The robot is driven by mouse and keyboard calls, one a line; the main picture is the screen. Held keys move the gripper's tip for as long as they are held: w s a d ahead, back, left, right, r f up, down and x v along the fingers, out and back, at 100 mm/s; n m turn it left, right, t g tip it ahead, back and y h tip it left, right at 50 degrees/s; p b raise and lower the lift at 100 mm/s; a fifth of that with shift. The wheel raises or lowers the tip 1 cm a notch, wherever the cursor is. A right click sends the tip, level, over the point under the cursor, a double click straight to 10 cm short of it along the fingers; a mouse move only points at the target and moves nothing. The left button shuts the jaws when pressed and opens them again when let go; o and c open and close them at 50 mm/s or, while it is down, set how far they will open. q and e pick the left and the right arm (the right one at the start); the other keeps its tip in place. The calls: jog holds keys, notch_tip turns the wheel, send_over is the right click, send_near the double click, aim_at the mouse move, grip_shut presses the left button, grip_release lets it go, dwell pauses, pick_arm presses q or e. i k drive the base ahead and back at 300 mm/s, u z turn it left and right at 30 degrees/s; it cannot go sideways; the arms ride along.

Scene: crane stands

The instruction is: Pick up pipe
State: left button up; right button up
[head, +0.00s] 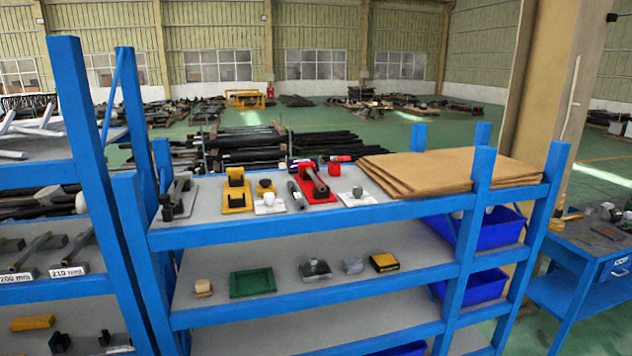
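Neither of my grippers is in view. Several pipe-like things show, and I cannot tell which one is the pipe. A brownish cylindrical bar (314,178) lies slanted on a red tray (323,198) on the top board of the blue shelf (300,223). A short dark rod (295,194) lies just left of that tray. A grey tool with a bar (179,190) stands at the left end of the same board. Long dark pipes or bars (325,147) lie stacked on the floor behind the shelf. Nothing touches these things from above.
Yellow blocks (236,188), a grey-white piece (353,197) and brown cardboard sheets (420,172) share the top board. The board below holds a green tray (253,283) and small blocks. Blue bins (483,287) sit at right. Blue uprights (467,240) border the shelf. A blue workbench (585,255) stands at right.

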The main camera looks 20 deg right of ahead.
aim_at(321, 187)
jog(key=z, duration=2)
jog(key=i, duration=2.75)
jog(key=u, duration=0.05)
